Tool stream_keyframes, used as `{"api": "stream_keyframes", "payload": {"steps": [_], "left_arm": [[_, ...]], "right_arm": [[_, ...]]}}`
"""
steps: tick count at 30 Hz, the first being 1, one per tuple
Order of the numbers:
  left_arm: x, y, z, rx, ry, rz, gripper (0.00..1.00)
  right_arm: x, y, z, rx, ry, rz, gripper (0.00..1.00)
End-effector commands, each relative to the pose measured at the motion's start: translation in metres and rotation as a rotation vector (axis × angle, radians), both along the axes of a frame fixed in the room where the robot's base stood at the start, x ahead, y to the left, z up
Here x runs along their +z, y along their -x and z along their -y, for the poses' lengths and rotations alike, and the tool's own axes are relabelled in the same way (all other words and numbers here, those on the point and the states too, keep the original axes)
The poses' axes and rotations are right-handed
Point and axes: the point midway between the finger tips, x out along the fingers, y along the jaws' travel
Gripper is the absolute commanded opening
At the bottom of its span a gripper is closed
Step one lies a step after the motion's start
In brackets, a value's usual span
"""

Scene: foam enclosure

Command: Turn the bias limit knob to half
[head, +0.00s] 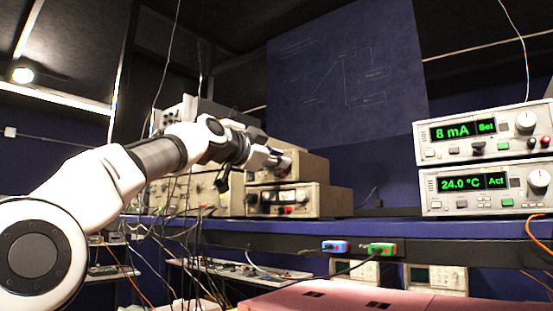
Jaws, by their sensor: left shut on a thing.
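My left arm comes in from the left, and its gripper (280,161) is at the front of the upper beige instrument (312,168) in the middle stack. The fingers are small and dark in this view, and they are shut on a knob at that panel, the bias limit knob. The knob is mostly hidden by the gripper, so its pointer and scale cannot be read. My right gripper is not in view.
A lower beige unit (325,202) with a meter and red terminals sits beneath. Two instruments with green displays stand at right, the upper (470,150) reading 8 mA, the lower (520,179) 24.0 °C. Cables hang below my arm. A blue shelf edge (400,228) runs across.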

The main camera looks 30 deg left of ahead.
Motion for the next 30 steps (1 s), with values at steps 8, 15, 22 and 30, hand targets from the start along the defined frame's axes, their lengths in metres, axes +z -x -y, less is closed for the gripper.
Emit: {"api": "stream_keyframes", "payload": {"steps": [8, 15, 22, 30], "left_arm": [[0.0014, 0.0002, -0.0005, 0.002, -0.019, 0.005, 0.00], [0.0018, 0.0004, -0.0005, 0.002, -0.018, 0.006, 0.26], [0.0011, 0.0003, -0.0003, 0.001, -0.017, 0.004, 0.29], [0.0011, 0.0003, -0.0003, 0.001, -0.005, 0.002, 0.29]], "right_arm": [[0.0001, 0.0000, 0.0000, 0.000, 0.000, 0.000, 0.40], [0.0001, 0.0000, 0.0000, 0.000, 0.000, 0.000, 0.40], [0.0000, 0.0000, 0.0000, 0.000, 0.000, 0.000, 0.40], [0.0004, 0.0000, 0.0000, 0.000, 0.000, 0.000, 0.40]]}}
